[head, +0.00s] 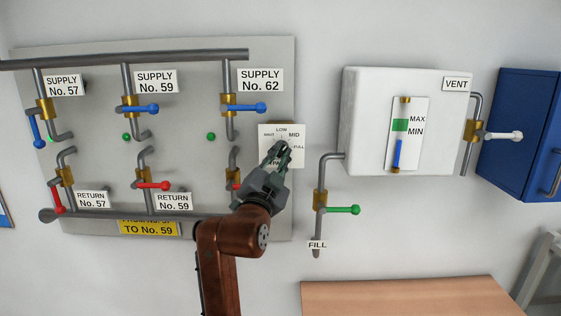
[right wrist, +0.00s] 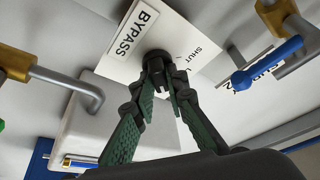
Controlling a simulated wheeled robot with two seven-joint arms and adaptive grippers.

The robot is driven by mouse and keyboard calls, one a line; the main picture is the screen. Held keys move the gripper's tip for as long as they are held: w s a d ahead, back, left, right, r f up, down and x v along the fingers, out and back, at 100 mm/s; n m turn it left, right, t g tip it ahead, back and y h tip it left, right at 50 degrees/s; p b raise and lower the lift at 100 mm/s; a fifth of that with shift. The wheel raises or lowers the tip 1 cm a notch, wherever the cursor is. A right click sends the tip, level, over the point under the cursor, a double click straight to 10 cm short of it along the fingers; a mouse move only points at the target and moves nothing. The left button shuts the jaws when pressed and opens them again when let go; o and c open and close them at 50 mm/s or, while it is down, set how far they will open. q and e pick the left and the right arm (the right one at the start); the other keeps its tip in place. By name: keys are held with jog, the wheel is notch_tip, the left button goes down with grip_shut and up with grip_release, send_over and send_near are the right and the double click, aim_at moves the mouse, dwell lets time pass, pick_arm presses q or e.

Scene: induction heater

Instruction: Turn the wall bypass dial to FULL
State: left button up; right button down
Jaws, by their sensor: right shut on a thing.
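The bypass dial is a small dark knob (right wrist: 158,62) on a white wall plate (head: 270,130). The plate carries the words LOW, MID and FULL, and the wrist view shows SHUT and a BYPASS label (right wrist: 138,33). My right gripper (head: 280,150) reaches up to the plate and covers the knob in the head view. In the right wrist view its green-padded fingers (right wrist: 162,88) close in on the knob and are shut on it. The dial's pointer is hidden, so its setting cannot be told. My left gripper is not in view.
Left of the plate is a grey panel (head: 190,80) with pipes and blue and red valve levers. Right of it are a white tank (head: 365,115), a green fill lever (head: 342,210) and a blue cabinet (head: 520,130). A wooden tabletop (head: 400,298) lies below.

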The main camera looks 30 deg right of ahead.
jog(key=m, duration=0.1)
jog(key=m+g, duration=0.1)
jog(key=m, duration=0.1)
jog(key=shift+a+r+m+h, duration=0.1)
jog(key=shift+r+m+h, duration=0.15)
jog(key=shift+m+h, duration=0.05)
jog(key=shift+r+m+g+y+p, duration=0.15)
jog(key=shift+m+g, duration=0.4)
jog(key=shift+m, duration=0.7)
jog(key=shift+f+m+g+y+p, duration=0.1)
jog(key=shift+m+g+y+p, duration=0.3)
jog(key=shift+m, duration=0.9)
jog(key=shift+r+m+g+y+p, duration=0.1)
jog(key=shift+m+g, duration=0.55)
jog(key=shift+m, duration=0.6)
jog(key=c, duration=1.9)
grip_release()
jog(key=shift+w+f, duration=0.1)
jog(key=shift+f, duration=0.1)
jog(key=shift+c, duration=0.2)
